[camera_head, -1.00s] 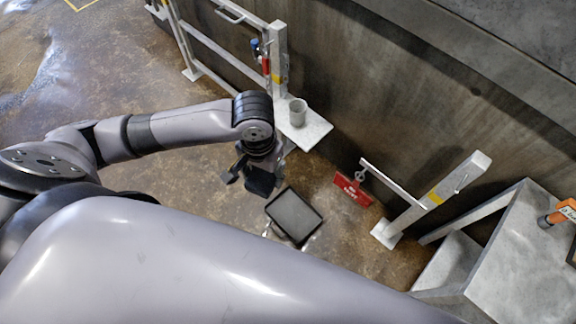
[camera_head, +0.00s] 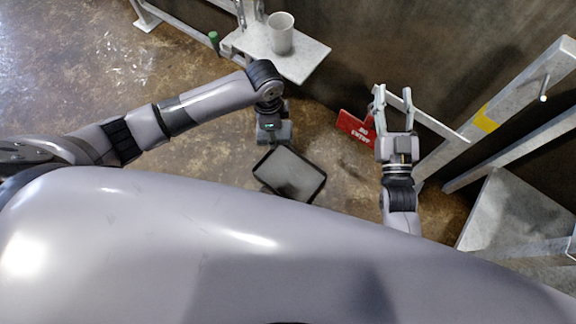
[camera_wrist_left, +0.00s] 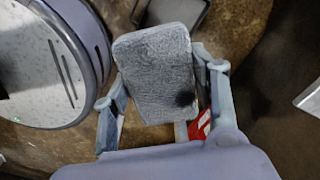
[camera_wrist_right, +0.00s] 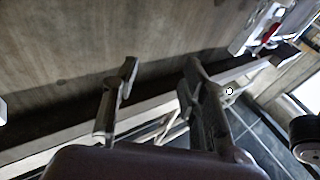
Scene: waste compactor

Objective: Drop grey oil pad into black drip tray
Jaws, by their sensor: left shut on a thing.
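The grey oil pad (camera_wrist_left: 155,60) is fuzzy and flat, with a dark smudge near one corner. My left gripper (camera_wrist_left: 162,82) is shut on it, one finger at each side. In the head view the left gripper (camera_head: 273,132) hangs beside the far left edge of the black drip tray, and the pad is hidden there. The black drip tray (camera_head: 290,173) lies on the floor with a grey inside. A part of it shows at the top of the left wrist view (camera_wrist_left: 178,10). My right gripper (camera_head: 394,97) is open and empty by the white barrier bar; it also shows open in the right wrist view (camera_wrist_right: 160,72).
A white cup (camera_head: 281,35) stands on a pale shelf (camera_head: 305,62) behind the left gripper. A red sign (camera_head: 356,127) hangs left of the right gripper. Brown floor around the tray's left is free.

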